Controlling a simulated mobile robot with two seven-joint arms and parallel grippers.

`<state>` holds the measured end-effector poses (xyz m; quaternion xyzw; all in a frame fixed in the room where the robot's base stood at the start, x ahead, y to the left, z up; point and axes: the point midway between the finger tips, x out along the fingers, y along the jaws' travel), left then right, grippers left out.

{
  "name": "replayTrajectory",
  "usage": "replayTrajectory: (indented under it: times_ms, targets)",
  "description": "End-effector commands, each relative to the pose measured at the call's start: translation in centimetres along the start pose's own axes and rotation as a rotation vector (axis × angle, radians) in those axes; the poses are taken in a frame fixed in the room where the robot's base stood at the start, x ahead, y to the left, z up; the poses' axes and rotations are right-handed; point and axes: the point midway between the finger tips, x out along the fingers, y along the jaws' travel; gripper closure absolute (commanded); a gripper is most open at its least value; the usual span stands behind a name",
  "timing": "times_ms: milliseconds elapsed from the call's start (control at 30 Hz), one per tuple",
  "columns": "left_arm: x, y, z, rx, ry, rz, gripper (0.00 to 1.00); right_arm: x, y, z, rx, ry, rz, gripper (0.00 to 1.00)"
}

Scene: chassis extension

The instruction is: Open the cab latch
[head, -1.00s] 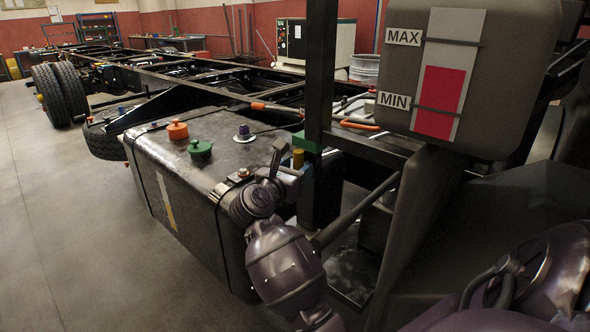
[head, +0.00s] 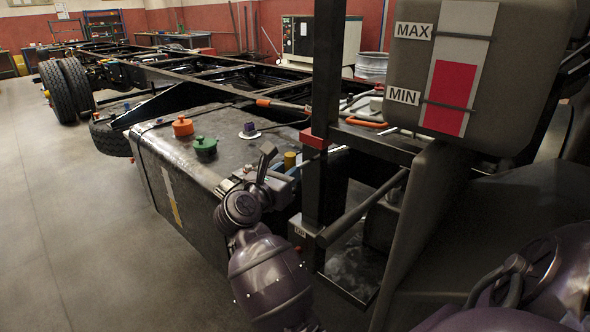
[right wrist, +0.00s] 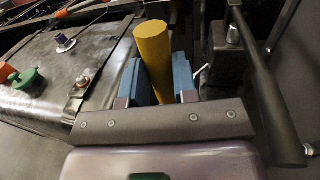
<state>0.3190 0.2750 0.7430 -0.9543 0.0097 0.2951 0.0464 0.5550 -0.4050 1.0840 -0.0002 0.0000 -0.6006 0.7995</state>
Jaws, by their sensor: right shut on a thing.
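A yellow cylindrical grip (head: 290,160), which appears to be the cab latch handle, stands between the black tank and a black upright post. It shows large in the right wrist view (right wrist: 153,50). My right gripper (head: 280,172) is shut on it, with blue fingers on both sides in the right wrist view (right wrist: 160,85). The grip's lower end is hidden by the gripper. My left gripper is not in view.
The black tank (head: 220,170) carries an orange cap (head: 182,126) and a green cap (head: 204,147). The black post (head: 326,80) and a dark diagonal bar (head: 365,210) stand close on the right. A reservoir (head: 530,70) hangs at upper right. Floor at left is clear.

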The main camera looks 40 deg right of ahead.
Motion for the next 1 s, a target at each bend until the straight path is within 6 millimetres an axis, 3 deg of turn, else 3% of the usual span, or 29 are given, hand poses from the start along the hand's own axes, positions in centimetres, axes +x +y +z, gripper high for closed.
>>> replayTrajectory:
  times_ms: [300, 333, 500, 1000]
  targets:
    - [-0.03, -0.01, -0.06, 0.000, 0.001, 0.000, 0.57, -0.23, 0.04, 0.01, 0.000, 0.001, 0.000, 1.00]
    - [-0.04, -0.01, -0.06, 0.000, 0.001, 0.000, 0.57, -0.23, 0.04, 0.02, 0.000, 0.001, 0.000, 0.70]
    - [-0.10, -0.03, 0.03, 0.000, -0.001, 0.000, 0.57, -0.21, 0.04, 0.03, 0.000, 0.000, 0.000, 0.47]
    - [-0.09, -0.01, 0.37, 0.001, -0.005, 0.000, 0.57, -0.83, 0.52, -0.06, 0.000, 0.001, 0.000, 0.47]
